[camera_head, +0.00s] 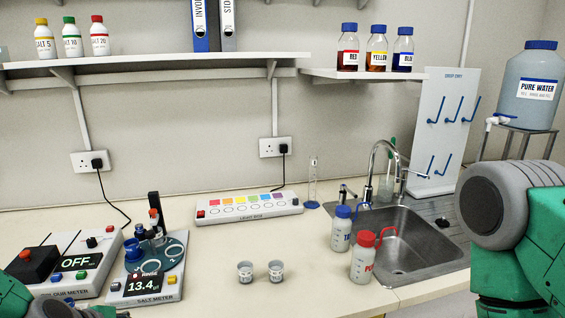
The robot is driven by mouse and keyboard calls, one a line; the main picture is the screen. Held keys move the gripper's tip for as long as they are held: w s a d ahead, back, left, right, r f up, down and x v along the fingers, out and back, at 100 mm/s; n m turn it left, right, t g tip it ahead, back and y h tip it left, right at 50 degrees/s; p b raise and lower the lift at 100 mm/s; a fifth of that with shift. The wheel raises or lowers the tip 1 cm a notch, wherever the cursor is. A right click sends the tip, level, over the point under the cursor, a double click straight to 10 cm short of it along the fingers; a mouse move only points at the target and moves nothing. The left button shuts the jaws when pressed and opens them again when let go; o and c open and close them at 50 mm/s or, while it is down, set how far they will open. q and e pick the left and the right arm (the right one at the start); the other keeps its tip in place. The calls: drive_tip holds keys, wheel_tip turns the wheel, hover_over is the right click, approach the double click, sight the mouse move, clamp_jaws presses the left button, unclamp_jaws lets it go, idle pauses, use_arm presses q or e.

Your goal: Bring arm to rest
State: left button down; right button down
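My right arm (515,205), green and grey, is large at the right edge, in front of the drying rack side of the sink. Its gripper is outside the picture. A small green part of my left arm (12,298) shows in the bottom left corner, in front of the colour meter. Its gripper is not in view either. Whether either gripper is open or holds something cannot be seen.
The salt meter (150,287) reads 13.4, beside the colour meter (75,262) reading OFF. Two small cups (245,272) (275,271) stand at the front middle. A light box (249,209) lies behind. Blue- and red-capped bottles (341,233) (363,260) stand by the sink (405,245).

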use_arm(q)
drive_tip(key=s+d+f+m+g+y+b, duration=0.1)
drive_tip(key=s+f+m+g+b, duration=0.6)
drive_tip(key=s+f+m, duration=1.4)
drive_tip(key=s+f+b, duration=0.4)
drive_tip(key=s+f, duration=0.2)
drive_tip(key=shift+d+m+y+b, duration=0.3)
drive_tip(key=shift+m+y+b, duration=0.1)
drive_tip(key=shift+w+d, duration=0.2)
drive_tip(key=shift+d, duration=0.05)
drive_tip(key=shift+a, duration=0.1)
idle(0.8)
